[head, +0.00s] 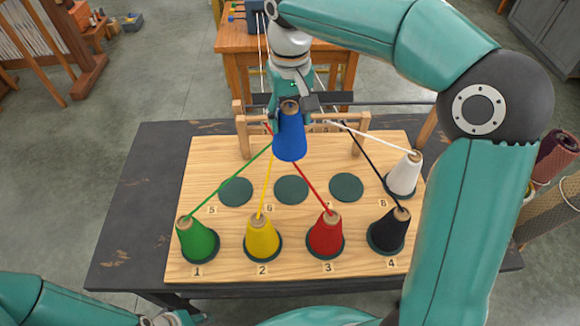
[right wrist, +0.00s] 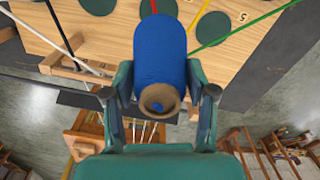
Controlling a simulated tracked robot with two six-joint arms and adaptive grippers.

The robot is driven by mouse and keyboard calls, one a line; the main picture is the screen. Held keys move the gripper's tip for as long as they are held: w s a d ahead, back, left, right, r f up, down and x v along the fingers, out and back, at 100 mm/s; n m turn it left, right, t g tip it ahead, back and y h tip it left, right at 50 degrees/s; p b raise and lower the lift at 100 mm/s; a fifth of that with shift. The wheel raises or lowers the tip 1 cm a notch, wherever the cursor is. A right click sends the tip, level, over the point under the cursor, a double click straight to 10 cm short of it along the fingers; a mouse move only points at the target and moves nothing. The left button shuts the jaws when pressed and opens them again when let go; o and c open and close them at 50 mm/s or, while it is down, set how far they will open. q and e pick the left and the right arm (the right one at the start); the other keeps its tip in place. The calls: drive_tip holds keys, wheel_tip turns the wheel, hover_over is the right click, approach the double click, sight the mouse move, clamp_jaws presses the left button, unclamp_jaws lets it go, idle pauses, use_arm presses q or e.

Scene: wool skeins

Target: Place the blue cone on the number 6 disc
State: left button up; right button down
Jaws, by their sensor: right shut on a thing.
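The blue cone (head: 290,138) is held by my right gripper (head: 290,108), which is shut around its upper part. It is about upright, wooden tip up, and appears raised above the back of the board. It also shows between the fingers in the right wrist view (right wrist: 160,50). The number 6 disc (head: 291,190) is dark green and empty, in the back row in front of the cone. Its label (head: 269,208) is at its lower left. My left gripper is not in view.
Empty discs flank it: number 5 (head: 236,192) and another (head: 346,187). A white cone (head: 404,175) stands at right. Green (head: 197,242), yellow (head: 262,238), red (head: 326,237) and black (head: 388,232) cones stand in front. Strands run from them to a wooden frame (head: 243,135) behind.

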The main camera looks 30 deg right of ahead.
sight(292, 132)
wheel_tip(292, 132, down, 16)
drive_tip(key=shift+d, duration=0.15)
idle(0.3)
drive_tip(key=shift+s, duration=0.1)
drive_tip(key=shift+c, duration=1.7)
unclamp_jaws()
drive_tip(key=shift+r, duration=0.1)
wheel_tip(292, 132, up, 12)
drive_tip(key=shift+f, duration=0.1)
